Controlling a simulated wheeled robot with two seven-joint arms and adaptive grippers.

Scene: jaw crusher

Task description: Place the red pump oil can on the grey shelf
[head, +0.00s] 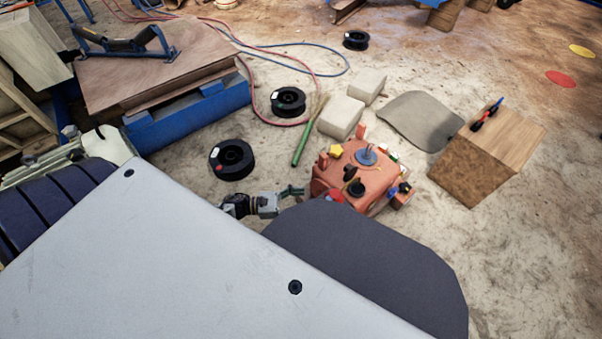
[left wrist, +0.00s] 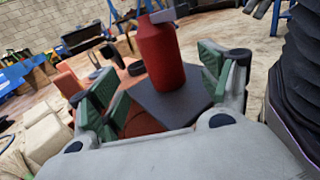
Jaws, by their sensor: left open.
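The red can (left wrist: 160,62) stands between the spread fingers of my left gripper (left wrist: 165,85) in the left wrist view, ahead of the palm. A grey part (left wrist: 176,11) crosses its top. In the head view only a small red part (head: 335,195), perhaps this can, shows at the near edge of an orange-red stand. My left gripper (head: 290,191) is beside it there, partly hidden by my own body. The gripper is open, and I see no finger clearly touching the can. I cannot pick out the grey shelf with certainty. My right gripper is not in view.
The orange-red stand (head: 377,178) bears several small items. A wooden block (head: 515,140), a grey slab (head: 420,118), pale blocks (head: 340,117) and black spools (head: 231,158) lie around it. A wooden platform (head: 130,78) is at the upper left.

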